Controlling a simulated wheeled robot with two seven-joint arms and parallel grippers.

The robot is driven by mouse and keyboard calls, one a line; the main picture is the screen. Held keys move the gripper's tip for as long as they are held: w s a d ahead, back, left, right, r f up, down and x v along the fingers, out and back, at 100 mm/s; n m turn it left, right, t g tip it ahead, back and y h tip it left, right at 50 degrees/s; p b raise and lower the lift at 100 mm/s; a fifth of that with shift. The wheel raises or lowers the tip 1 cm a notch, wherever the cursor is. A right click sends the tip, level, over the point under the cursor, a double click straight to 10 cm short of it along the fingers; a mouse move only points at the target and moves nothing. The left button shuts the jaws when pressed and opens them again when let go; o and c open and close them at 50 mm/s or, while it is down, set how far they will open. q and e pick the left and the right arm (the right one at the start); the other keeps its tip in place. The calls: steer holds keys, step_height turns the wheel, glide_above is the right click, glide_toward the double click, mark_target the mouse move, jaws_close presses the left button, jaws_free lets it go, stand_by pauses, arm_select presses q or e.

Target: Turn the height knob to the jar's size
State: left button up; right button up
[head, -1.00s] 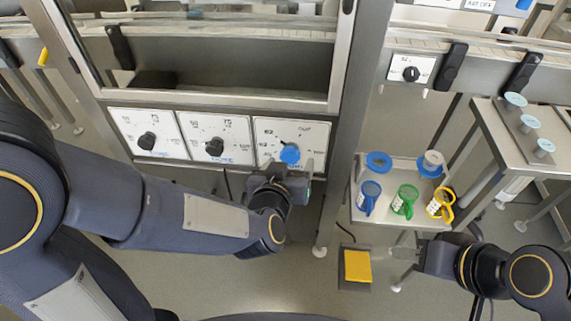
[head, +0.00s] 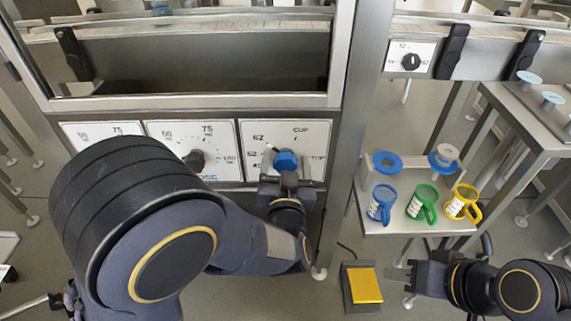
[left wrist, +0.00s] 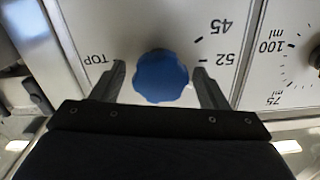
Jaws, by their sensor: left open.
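The blue height knob (head: 286,161) sits on the right-most white dial panel (head: 312,141), marked 45, 52, 62, CUP and TOP. A white mark at its upper left in the head view points towards 62. My left gripper (head: 287,178) is at the knob from below. In the left wrist view, its two open fingers (left wrist: 162,88) stand on either side of the knob (left wrist: 161,77), with a gap visible at each side. My right gripper (head: 400,275) is low at the right, away from the panels; its opening is unclear. I recognise no jar.
Two more dial panels with black knobs (head: 195,160) are to the left, partly behind my arm. A small stand (head: 400,227) holds blue, green (head: 422,203) and yellow handled cups and blue rings. A yellow pedal (head: 365,285) is on the floor. A metal post (head: 352,150) stands right of the dial.

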arm_select(q)
steer(key=shift+w, duration=0.25)
steer(key=c, duration=1)
steer(key=n+b, duration=0.3)
steer(key=shift+f, duration=0.2)
steer(key=shift+a+r+n+b, duration=0.1)
steer(key=shift+n+b, duration=1.55)
steer(key=shift+n, duration=0.75)
